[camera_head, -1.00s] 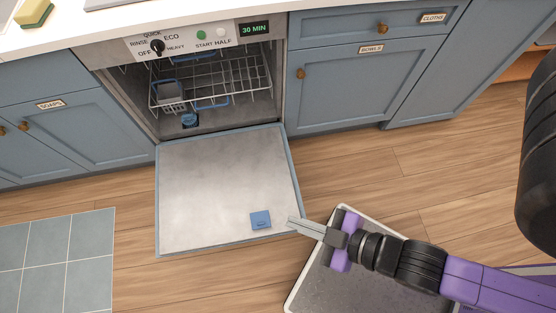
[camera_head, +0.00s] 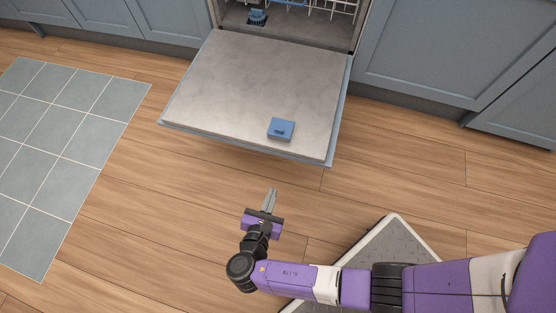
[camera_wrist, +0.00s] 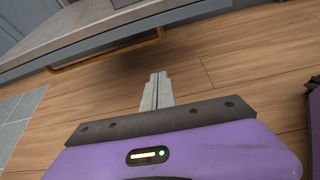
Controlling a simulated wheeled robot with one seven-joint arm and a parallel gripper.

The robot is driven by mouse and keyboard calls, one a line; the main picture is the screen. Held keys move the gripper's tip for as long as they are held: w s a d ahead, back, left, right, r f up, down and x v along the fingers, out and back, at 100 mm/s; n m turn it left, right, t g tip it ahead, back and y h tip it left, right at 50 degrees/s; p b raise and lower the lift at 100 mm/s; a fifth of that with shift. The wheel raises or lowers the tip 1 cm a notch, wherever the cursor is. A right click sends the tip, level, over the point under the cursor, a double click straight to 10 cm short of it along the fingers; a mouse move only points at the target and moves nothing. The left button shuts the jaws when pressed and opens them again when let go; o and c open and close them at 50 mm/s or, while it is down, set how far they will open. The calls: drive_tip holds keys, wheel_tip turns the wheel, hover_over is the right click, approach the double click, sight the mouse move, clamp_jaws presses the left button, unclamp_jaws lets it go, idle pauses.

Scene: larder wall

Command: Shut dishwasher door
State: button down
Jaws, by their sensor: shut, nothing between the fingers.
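The dishwasher door (camera_head: 245,85) is folded down open in the head view, its grey inner face up and a blue detergent box (camera_head: 281,129) near its free edge. The dishwasher's cavity (camera_head: 300,22) shows behind it, cut off at the top. In the wrist view the door's edge (camera_wrist: 110,25) crosses the upper left, with a bar-like handle (camera_wrist: 105,52) below it. My gripper (camera_head: 271,192) is shut and empty, in front of the door's free edge and apart from it. Its closed fingers (camera_wrist: 157,84) point toward the door.
Blue cabinets (camera_head: 440,45) flank the dishwasher. A grey-blue tiled mat (camera_head: 60,140) lies on the wooden floor (camera_head: 140,215) at left. Open floor lies in front of the door.

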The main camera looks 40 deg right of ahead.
drive_tip(key=w+d+r+b, duration=0.1)
drive_tip(key=w+d+b, duration=0.3)
drive_tip(key=w+d, duration=0.3)
drive_tip(key=shift+d+h+b, duration=0.3)
drive_tip(key=shift+d+h, duration=0.1)
drive_tip(key=shift+d, duration=0.05)
drive_tip(key=shift+r, duration=0.25)
